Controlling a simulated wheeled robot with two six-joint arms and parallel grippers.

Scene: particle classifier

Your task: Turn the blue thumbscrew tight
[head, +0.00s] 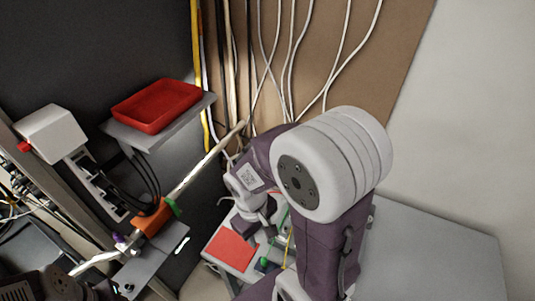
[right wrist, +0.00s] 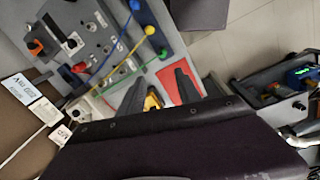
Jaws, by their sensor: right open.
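A small purple-blue knob (head: 118,238) shows at the lower left of the head view, beside an orange block (head: 153,217) on a pale rod. It may be the blue thumbscrew, but it is too small to be sure. My right gripper (head: 260,216) points down over the bench at the centre, well to the right of that knob. In the right wrist view the two dark fingers (right wrist: 164,88) stand apart, with nothing seen held between them. A yellow piece (right wrist: 152,101) shows beside the left finger. My left gripper does not show.
A red tray (head: 157,104) sits on a grey shelf above the rod. Below my right gripper are a red square (head: 231,250) and a panel (right wrist: 85,45) with coloured cables. A blue block (right wrist: 160,25) carries coloured plugs. A dark box (right wrist: 285,82) stands at right.

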